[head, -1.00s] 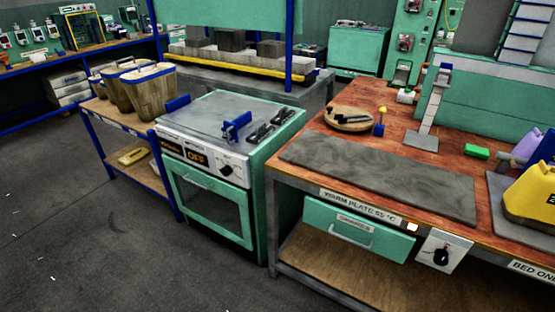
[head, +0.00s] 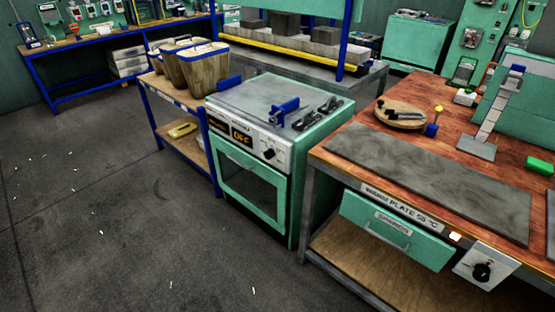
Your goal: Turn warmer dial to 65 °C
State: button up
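A green cabinet with a glass door (head: 252,187) stands left of the wooden bench. Its white front panel carries an orange display reading OFF (head: 241,138) and a black dial (head: 268,154) to the right of it. A second black dial (head: 482,271) sits on a pale box under the bench's front edge, beside a small lit lamp (head: 455,237). The label left of that lamp (head: 400,207) seems to read warm plate with a temperature, its digits blurred. I cannot tell the settings of either dial. My gripper is not in view.
A grey plate (head: 430,175) lies on the wooden bench, above a green drawer (head: 395,229). Wooden tubs (head: 205,72) stand on a blue-framed shelf left of the cabinet. Open dark floor (head: 110,220) lies in front and to the left.

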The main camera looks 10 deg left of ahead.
aim_at(268, 154)
jog(key=i+j, duration=0.2)
jog(key=j, duration=0.2)
jog(key=i+j, duration=0.2)
jog(key=j, duration=0.2)
jog(key=i+j, duration=0.2)
jog(key=j, duration=0.2)
jog(key=i+j, duration=0.2)
jog(key=j, duration=0.15)
jog(key=i+j, duration=0.2)
jog(key=j, duration=0.2)
jog(key=i+j, duration=0.2)
jog(key=j, duration=0.2)
jog(key=i+j, duration=0.2)
jog(key=j, duration=0.2)
jog(key=i+j, duration=0.25)
jog(key=j, duration=0.15)
jog(key=z, duration=0.05)
